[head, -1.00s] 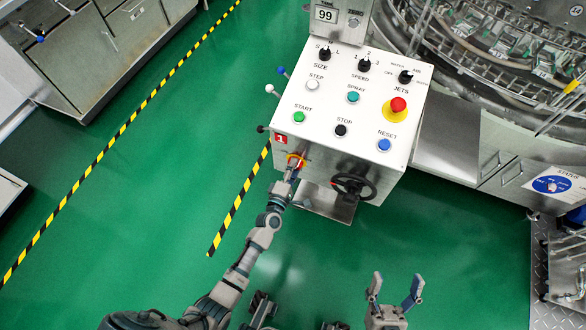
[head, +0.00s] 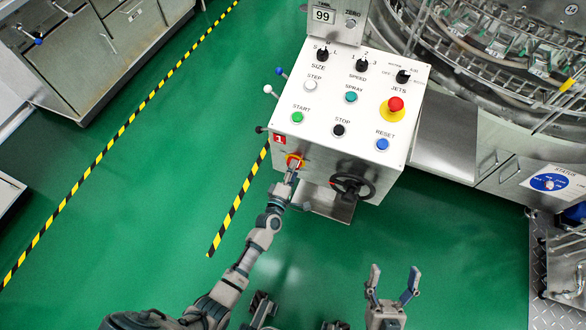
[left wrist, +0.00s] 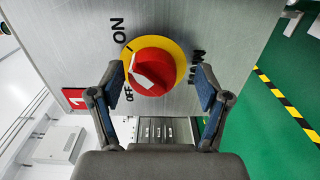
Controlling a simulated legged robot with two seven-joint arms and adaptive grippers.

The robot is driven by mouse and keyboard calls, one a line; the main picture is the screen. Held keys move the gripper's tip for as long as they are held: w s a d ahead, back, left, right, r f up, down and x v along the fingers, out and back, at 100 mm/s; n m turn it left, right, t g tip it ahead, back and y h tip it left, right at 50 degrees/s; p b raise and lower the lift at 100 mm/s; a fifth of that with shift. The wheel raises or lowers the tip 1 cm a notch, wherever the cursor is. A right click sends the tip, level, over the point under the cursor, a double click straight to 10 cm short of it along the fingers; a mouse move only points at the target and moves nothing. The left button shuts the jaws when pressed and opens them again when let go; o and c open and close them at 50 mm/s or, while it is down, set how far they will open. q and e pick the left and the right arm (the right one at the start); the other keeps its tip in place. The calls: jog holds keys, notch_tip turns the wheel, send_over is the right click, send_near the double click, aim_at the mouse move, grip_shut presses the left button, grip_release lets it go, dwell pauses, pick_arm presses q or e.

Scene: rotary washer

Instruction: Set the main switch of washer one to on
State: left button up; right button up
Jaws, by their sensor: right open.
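The main switch is a red rotary knob on a yellow disc on the front of the washer one panel. It shows in the head view (head: 295,161) and large in the left wrist view (left wrist: 158,70). ON is printed above left of it and OFF below left. Its white mark (left wrist: 142,78) lies on the left side; which way it points is hard to tell. My left gripper (head: 291,175) is open just in front of the knob, also in the left wrist view (left wrist: 157,75), fingers apart on either side, without visible contact. My right gripper (head: 393,277) is open and empty over the floor.
The white control box (head: 345,110) has several buttons and selectors on top. A black handwheel (head: 352,187) sticks out right of the switch. Levers with ball ends (head: 268,89) stand on its left side. Green floor in front is clear.

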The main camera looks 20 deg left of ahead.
pick_arm(q)
jog(key=shift+r, duration=0.25)
jog(key=s, duration=1.2)
jog(key=shift+a, duration=0.25)
jog(key=shift+f, duration=0.1)
